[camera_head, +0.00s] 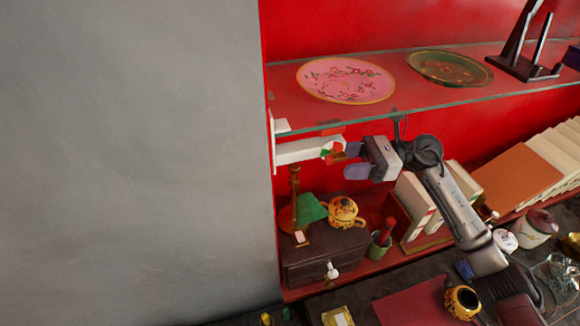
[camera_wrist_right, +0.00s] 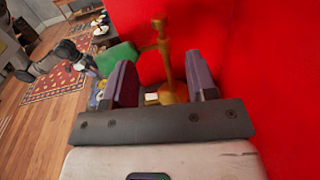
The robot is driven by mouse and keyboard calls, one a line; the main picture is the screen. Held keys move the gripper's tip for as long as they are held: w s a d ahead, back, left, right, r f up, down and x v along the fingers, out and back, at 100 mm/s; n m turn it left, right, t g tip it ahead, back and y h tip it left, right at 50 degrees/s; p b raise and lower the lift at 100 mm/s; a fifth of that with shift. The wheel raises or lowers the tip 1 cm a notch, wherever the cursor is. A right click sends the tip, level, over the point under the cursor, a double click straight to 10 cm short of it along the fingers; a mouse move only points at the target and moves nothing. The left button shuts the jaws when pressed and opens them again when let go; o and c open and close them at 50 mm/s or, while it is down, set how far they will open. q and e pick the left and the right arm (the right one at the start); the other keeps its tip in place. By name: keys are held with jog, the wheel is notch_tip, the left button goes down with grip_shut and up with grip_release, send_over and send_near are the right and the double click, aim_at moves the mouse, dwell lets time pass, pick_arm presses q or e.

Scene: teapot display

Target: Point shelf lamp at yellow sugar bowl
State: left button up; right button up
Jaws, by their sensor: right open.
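The shelf lamp has a brass stem (camera_head: 294,188) and a green shade (camera_head: 312,208), and stands at the left end of the lower shelf area. A yellow patterned lidded pot (camera_head: 343,212) sits on a dark drawer box, just right of the shade. Another yellow pot (camera_head: 462,300) with a dark opening is at the lower right; I cannot tell for sure which is the sugar bowl. My right gripper (camera_head: 350,161) is open and empty, above and right of the lamp. In the right wrist view the brass stem (camera_wrist_right: 166,62) shows between and beyond the fingers, the green shade (camera_wrist_right: 118,57) at left.
The glass shelf (camera_head: 390,105) with a pink plate (camera_head: 345,80) and a dark plate (camera_head: 448,68) lies just above my right gripper. A white block (camera_head: 300,150) is left of it. Books (camera_head: 415,200) and a green cup (camera_head: 380,244) stand below. The drawer box (camera_head: 305,262) is under the pot.

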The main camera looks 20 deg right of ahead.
aim_at(293, 166)
jog(key=p+x, duration=0.2)
jog(key=x, duration=1)
jog(key=shift+s, duration=0.1)
jog(key=shift+a, duration=0.1)
jog(key=shift+c, duration=0.4)
grip_shut()
